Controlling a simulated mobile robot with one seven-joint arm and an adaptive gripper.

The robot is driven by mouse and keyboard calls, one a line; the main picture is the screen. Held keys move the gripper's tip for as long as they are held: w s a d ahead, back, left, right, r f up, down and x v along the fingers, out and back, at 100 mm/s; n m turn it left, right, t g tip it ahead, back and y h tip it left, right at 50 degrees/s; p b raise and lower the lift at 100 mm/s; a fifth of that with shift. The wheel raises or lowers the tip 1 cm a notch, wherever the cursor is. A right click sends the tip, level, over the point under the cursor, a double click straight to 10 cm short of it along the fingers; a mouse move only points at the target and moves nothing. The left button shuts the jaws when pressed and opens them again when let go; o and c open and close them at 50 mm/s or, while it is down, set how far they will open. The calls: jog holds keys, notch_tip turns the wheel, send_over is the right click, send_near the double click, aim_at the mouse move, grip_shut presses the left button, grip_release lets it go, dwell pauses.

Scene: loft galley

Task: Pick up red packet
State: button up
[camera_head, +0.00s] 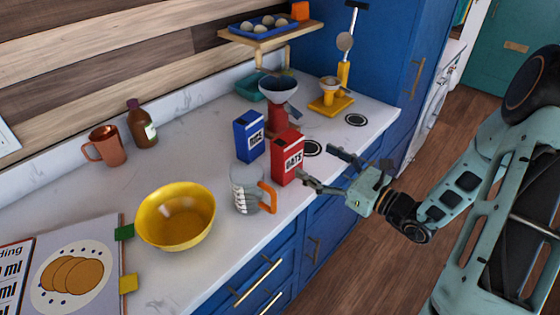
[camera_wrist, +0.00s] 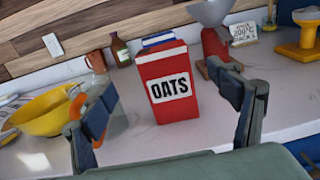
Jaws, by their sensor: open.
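The red packet (camera_head: 287,157), labelled OATS, stands upright on the white counter near its front edge. It also shows in the wrist view (camera_wrist: 167,107), roughly centred between my two fingers. My gripper (camera_head: 322,170) is open and empty, just to the right of the packet in the head view. In the wrist view my gripper (camera_wrist: 172,115) has its fingers spread wide on either side, with the packet apparently beyond the fingertips. No contact with the packet is visible.
A blue RICE packet (camera_head: 248,137) stands close behind the red one. A measuring jug with orange handle (camera_head: 246,190) stands just left. A yellow bowl (camera_head: 175,217) is further left. A red scale with grey pan (camera_head: 279,95) and a yellow stand (camera_head: 331,104) are behind.

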aim_at(295, 146)
jog(key=x, duration=0.5)
jog(key=shift+w+d+p, duration=0.1)
jog(key=shift+d+p, duration=0.05)
jog(key=shift+p, duration=0.2)
jog(key=shift+p+x, duration=0.7)
jog(key=shift+x, duration=2.25)
jog(key=c, duration=1.8)
jog(key=shift+r, duration=0.1)
